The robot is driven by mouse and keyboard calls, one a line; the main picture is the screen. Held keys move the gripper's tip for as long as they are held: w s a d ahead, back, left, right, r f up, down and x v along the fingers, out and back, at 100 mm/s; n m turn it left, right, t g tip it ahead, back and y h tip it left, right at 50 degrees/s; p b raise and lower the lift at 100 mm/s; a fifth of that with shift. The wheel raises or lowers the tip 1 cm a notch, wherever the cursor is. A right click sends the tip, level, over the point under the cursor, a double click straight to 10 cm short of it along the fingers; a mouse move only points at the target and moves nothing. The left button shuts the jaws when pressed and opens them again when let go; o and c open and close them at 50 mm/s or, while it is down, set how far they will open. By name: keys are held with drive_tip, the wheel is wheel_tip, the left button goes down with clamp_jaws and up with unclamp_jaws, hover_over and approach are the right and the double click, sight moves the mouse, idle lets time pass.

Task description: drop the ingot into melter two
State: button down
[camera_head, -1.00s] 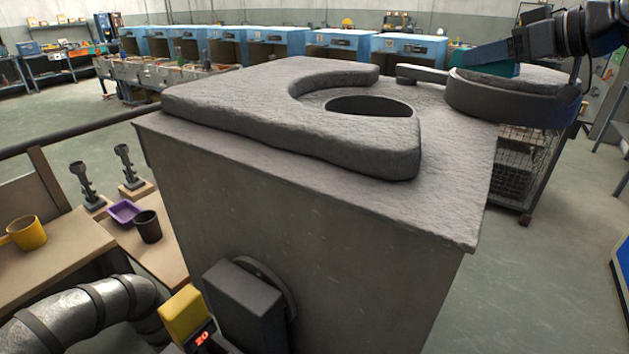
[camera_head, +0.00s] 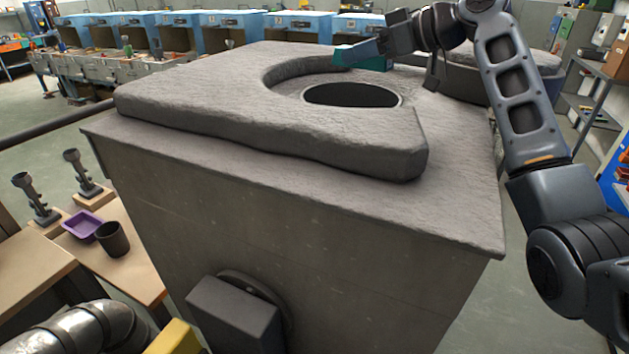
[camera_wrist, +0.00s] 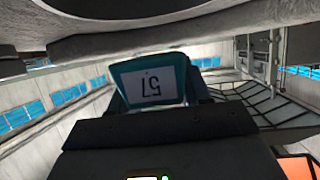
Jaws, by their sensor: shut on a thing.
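The ingot is a teal block (camera_head: 346,55) with a white label reading 57, which shows upside down in the wrist view (camera_wrist: 152,82). My gripper (camera_head: 374,50) is shut on it and holds it near the far rim of the melter's opening. The melter is a large grey box (camera_head: 330,230) with a thick rough top slab (camera_head: 250,120). Its round opening (camera_head: 352,95) is uncovered and dark inside. The number of this melter does not show. The height of the ingot above the slab is hard to tell.
A round grey lid (camera_head: 535,60) is swung aside behind my arm. Benches with a purple tray (camera_head: 82,226), a dark cup (camera_head: 112,239) and dark stands (camera_head: 80,170) are at the left. A metal pipe (camera_head: 65,330) is at the lower left. Blue machines line the back.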

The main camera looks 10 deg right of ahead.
drive_tip(key=shift+f, duration=0.65)
drive_tip(key=shift+c, duration=2.2)
unclamp_jaws()
drive_tip(key=shift+s+d+f, duration=0.1)
drive_tip(key=b+v, duration=0.2)
drive_tip(key=v, duration=0.5)
drive_tip(key=shift+s+d+r, duration=0.2)
drive_tip(key=shift+r, duration=0.1)
drive_tip(key=shift+d, duration=0.1)
